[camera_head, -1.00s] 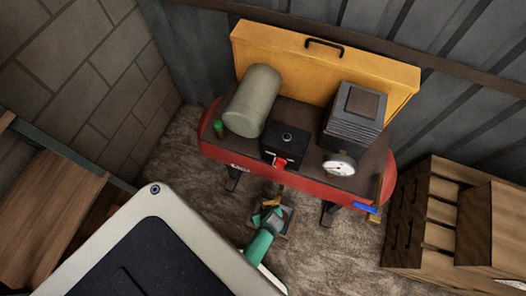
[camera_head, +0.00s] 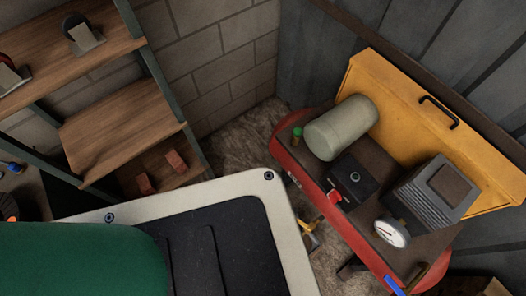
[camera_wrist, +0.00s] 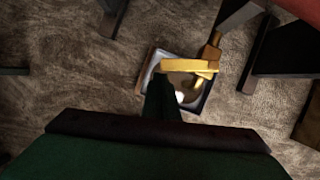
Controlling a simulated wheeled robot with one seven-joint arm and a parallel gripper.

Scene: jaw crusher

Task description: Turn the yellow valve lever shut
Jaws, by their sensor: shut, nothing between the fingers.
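The yellow valve lever (camera_wrist: 190,65) shows in the wrist view as a flat bar lying across the picture. Its right end meets a brass valve body (camera_wrist: 211,50) on a pipe. My gripper (camera_wrist: 160,82) is shut and empty. Its dark fingers point up the picture, with the tips just below the lever's left end; I cannot tell whether they touch it. In the head view, a small part of the yellow valve (camera_head: 313,224) shows beyond the pale edge of my body, and my gripper is hidden there.
A grey-rimmed tray (camera_wrist: 205,101) sits on the floor below the lever. The red tank (camera_head: 291,163) carries a grey cylinder (camera_head: 341,127), a black box (camera_head: 352,181) and a gauge (camera_head: 391,233). A blue handle (camera_head: 394,285) is at its right end. Wooden shelves (camera_head: 110,125) stand left.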

